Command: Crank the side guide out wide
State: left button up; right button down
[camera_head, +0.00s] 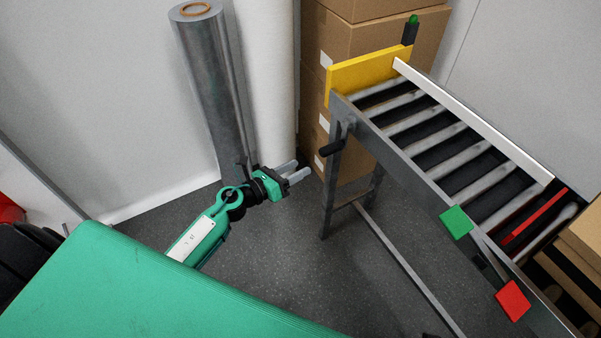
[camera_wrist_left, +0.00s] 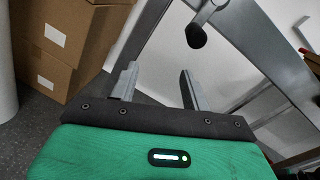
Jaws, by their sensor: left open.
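The crank handle (camera_head: 331,148) is a dark grip on a short arm at the near left corner of the roller conveyor. In the left wrist view the handle (camera_wrist_left: 196,36) shows ahead of the fingers, beyond their tips. The side guide (camera_head: 474,120) looks to be the long white rail along the conveyor's far side. My left gripper (camera_head: 303,170) is open and empty, lower left of the crank and apart from it. Its two fingers (camera_wrist_left: 158,74) show spread in the left wrist view. My right gripper is not in view.
A yellow plate (camera_head: 366,74) stands across the conveyor's far left end. Stacked cardboard boxes (camera_head: 385,42) stand behind it. Grey and white rolls lean on the wall behind my left arm. A conveyor leg (camera_head: 331,190) stands right of my gripper. Green (camera_head: 456,222) and red (camera_head: 513,301) squares mark the frame.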

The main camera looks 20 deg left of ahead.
aim_at(321, 153)
pick_arm(q)
jog(key=r+m, duration=0.1)
jog(key=m, duration=0.1)
jog(key=d+r+m+h, duration=0.1)
jog(key=r+m, duration=0.1)
jog(key=d+r+m+b, duration=0.1)
jog(key=r+m, duration=0.1)
jog(key=shift+s+d+g+h, duration=0.15)
jog(key=shift+g+h, duration=0.15)
jog(key=shift+g, duration=0.1)
jog(key=p+x, duration=0.1)
jog(key=x, duration=0.7)
jog(key=shift+d, duration=0.1)
jog(key=shift+c, duration=0.7)
jog(key=shift+f, duration=0.1)
jog(key=c, duration=0.7)
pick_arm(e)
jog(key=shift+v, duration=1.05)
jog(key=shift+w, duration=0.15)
